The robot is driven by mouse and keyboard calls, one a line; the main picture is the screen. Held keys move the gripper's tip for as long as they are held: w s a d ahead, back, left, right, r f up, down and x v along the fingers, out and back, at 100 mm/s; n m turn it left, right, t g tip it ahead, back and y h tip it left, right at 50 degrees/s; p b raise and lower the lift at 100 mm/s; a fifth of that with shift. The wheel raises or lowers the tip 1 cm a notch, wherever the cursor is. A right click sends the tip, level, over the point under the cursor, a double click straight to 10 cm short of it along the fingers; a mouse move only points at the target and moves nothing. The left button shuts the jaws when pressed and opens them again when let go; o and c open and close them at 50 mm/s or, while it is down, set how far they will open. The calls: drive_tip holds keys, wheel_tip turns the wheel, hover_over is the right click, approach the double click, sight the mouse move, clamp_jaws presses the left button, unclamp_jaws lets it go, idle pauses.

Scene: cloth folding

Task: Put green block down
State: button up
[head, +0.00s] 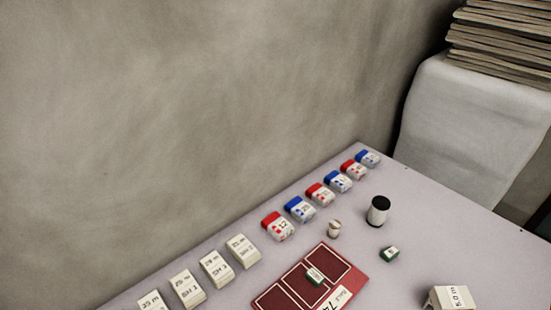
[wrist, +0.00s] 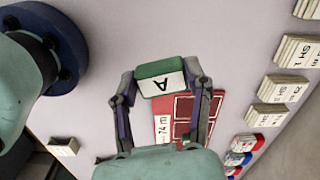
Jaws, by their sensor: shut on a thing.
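In the wrist view, my gripper (wrist: 165,80) is shut on a green block (wrist: 158,68) with a white face marked with an upside-down "A". The block sits between the two fingertips and covers part of the red board (wrist: 165,128); its height above the table cannot be told. The head view does not show my gripper. There, the red board (head: 354,281) with dark rectangles lies at the front, with a small white and green block (head: 315,275) on it.
On the table (head: 430,225), a row of white blocks (head: 215,268) and red- or blue-topped blocks (head: 321,195) runs along the wall side. A black-and-white cylinder (head: 377,211) and a small pale piece (head: 334,229) stand behind the board. A white block (head: 450,298) stands front right.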

drive_tip(key=shift+w+a+r+n, duration=0.1)
drive_tip(key=shift+w+a+n, duration=0.05)
drive_tip(key=shift+n, duration=0.35)
drive_tip(key=w+a+n, duration=0.2)
drive_tip(key=w, duration=0.4)
drive_tip(key=m, duration=0.6)
hover_over(309, 304)
wheel_tip(309, 304, down, 4)
wheel_tip(309, 304, down, 7)
drive_tip(key=shift+f, duration=0.4)
drive_tip(key=shift+f, duration=0.1)
